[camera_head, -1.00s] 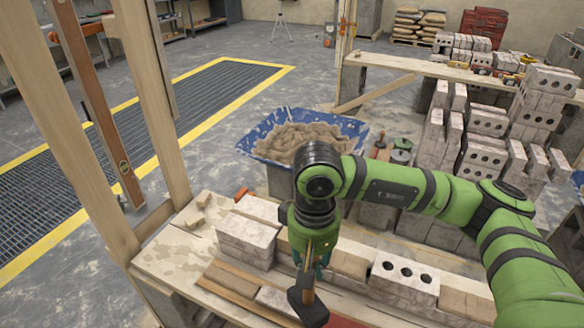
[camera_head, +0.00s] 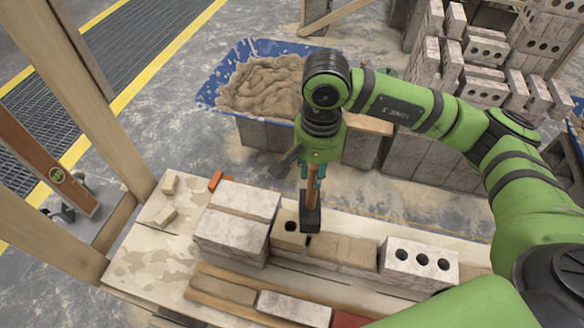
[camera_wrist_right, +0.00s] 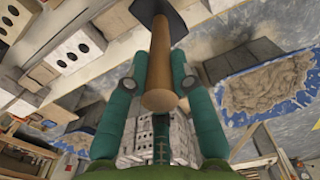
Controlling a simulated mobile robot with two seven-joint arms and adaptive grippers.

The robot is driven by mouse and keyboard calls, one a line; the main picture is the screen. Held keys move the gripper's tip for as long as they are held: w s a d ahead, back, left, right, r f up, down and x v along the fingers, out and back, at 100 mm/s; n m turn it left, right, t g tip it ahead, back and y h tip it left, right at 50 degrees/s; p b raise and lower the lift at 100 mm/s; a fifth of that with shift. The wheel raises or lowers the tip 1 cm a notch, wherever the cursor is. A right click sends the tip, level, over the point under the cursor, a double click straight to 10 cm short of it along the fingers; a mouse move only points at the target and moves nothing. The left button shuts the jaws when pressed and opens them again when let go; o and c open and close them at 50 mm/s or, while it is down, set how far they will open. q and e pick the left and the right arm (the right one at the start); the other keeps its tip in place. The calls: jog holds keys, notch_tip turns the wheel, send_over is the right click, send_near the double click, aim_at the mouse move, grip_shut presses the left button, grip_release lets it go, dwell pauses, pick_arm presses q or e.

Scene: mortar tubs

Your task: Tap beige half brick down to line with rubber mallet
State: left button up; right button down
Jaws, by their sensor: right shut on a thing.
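The beige half brick (camera_head: 287,236), with one dark hole showing, sits in the brick row on the bench, between a stacked white pair and a tan brick. My right gripper (camera_head: 312,184) is shut on the wooden handle of the rubber mallet (camera_head: 311,216). The black mallet head hangs down at the half brick's right side and hides part of it; I cannot tell whether they touch. In the right wrist view the handle (camera_wrist_right: 160,58) runs between the fingers (camera_wrist_right: 161,70). My left gripper is not in view.
White bricks (camera_head: 238,228) stand left of the half brick; a tan brick (camera_head: 343,251) and a three-hole brick (camera_head: 418,265) are to its right. Loose bricks lie along the near side. A blue mortar tub (camera_head: 208,93) stands behind the bench. Wooden posts rise at left.

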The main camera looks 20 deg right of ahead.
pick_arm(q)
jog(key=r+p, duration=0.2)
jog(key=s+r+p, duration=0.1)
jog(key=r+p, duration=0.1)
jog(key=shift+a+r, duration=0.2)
pick_arm(e)
jog(key=w+a+f+m, duration=0.1)
jog(key=a+f+m, duration=0.1)
jog(key=m, duration=0.8)
jog(key=w+a+f+m, duration=0.1)
jog(key=a+m, duration=0.1)
jog(key=m, duration=0.9)
jog(key=shift+w+a+f, duration=0.15)
jog(key=shift+f, duration=0.25)
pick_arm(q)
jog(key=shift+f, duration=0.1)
pick_arm(e)
jog(key=shift+f, duration=0.1)
notch_tip(320, 180, down, 4)
jog(key=b, duration=0.4)
pick_arm(q)
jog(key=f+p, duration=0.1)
jog(key=p, duration=0.1)
jog(key=shift+p, duration=0.35)
pick_arm(e)
notch_tip(320, 180, up, 5)
jog(key=shift+f, duration=0.2)
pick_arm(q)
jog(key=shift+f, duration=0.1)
